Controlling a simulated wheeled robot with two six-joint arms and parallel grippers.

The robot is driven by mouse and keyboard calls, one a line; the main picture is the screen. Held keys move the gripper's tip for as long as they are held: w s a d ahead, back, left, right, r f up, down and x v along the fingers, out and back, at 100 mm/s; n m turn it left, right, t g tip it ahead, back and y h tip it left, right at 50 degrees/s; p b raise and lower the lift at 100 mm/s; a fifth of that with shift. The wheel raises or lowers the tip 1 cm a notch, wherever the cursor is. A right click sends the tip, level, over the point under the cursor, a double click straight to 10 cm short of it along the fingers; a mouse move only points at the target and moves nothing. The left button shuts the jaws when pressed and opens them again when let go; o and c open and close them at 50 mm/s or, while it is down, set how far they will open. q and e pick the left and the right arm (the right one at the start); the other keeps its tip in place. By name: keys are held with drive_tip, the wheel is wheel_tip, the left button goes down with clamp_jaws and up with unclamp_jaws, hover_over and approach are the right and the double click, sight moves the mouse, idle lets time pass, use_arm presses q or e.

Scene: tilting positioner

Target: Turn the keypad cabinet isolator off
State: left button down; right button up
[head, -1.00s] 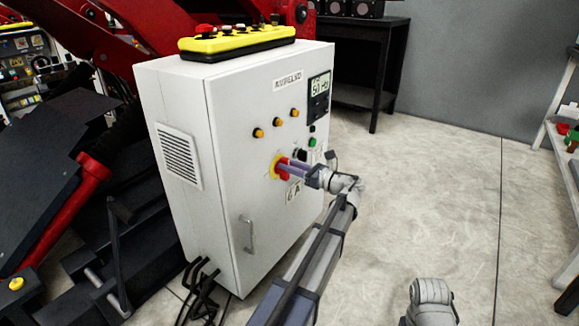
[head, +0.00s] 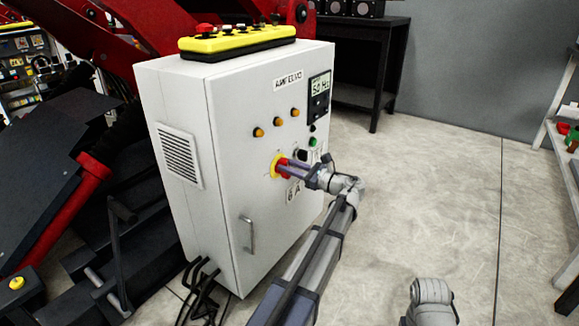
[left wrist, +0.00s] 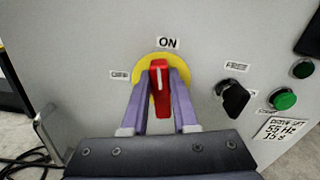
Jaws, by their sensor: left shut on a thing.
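The white keypad cabinet (head: 225,120) stands ahead of me. Its isolator is a red handle (left wrist: 160,82) on a yellow round plate (left wrist: 143,68); the yellow plate also shows in the head view (head: 275,164). In the left wrist view the handle stands upright, in line with the ON label (left wrist: 168,43). A small, blurred label (left wrist: 119,75) sits to the left of the plate. My left gripper (left wrist: 160,92) has its two purple fingers on either side of the handle, shut on it. It also shows in the head view (head: 287,169). My right gripper is not in view.
Right of the isolator are a black selector knob (left wrist: 235,98) and a green button (left wrist: 283,99). A door handle (head: 248,234) sticks out lower on the cabinet. A yellow pendant (head: 237,42) lies on top.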

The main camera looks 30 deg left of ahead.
use_arm(q)
drive_tip(key=n, duration=0.5)
drive_tip(key=s+n, duration=0.1)
drive_tip(key=n, duration=0.1)
drive_tip(key=shift+f+b, duration=0.35)
drive_tip(key=shift+f, duration=0.05)
drive_tip(key=n, duration=0.4)
drive_tip(key=shift+s+f+n+b, duration=0.25)
drive_tip(key=shift+f+n+b, duration=0.1)
drive_tip(key=shift+n, duration=0.05)
drive_tip(key=shift+f+n, duration=0.25)
drive_tip(key=shift+n, duration=1.45)
drive_tip(key=c, duration=0.7)
unclamp_jaws()
